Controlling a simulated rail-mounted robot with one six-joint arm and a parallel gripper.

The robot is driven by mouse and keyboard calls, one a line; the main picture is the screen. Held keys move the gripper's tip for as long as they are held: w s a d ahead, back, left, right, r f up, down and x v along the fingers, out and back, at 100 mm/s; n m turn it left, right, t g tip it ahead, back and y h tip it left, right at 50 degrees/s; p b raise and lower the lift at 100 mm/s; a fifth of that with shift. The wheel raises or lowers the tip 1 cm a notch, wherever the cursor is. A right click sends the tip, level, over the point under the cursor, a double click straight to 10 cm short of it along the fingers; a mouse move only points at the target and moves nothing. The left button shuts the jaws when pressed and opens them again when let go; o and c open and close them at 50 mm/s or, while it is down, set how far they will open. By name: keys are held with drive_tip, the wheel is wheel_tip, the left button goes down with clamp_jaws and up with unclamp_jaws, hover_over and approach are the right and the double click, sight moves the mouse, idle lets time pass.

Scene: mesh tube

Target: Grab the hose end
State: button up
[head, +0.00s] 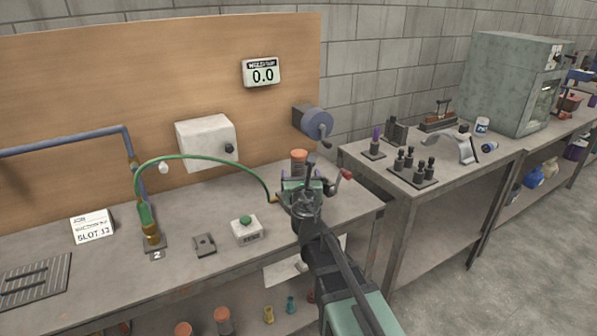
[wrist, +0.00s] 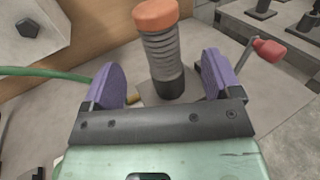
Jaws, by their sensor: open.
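The green hose (head: 205,157) arches over the bench from a brass fitting (head: 150,232) at the left. Its brass end (head: 274,198) comes down just left of my gripper (head: 303,188). My gripper (wrist: 163,82) is open, with purple pads apart. A ribbed grey tube with an orange cap (wrist: 160,50) stands beyond the gap between the pads. It also shows behind my gripper in the head view (head: 299,161).
A red-knobbed handle (head: 345,174) sits close right of my gripper. A white box with a green button (head: 247,229) and a dark block (head: 204,244) lie left on the bench. A blue-grey crank unit (head: 314,123) is on the wooden panel behind.

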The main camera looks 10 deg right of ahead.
sight(300, 167)
drive_tip(key=w, duration=0.5)
drive_tip(key=w+d, duration=0.1)
drive_tip(key=w, duration=0.1)
drive_tip(key=shift+w, duration=0.2)
drive_tip(key=shift+s, duration=0.1)
drive_tip(key=c, duration=1.1)
drive_tip(key=shift+c, duration=0.2)
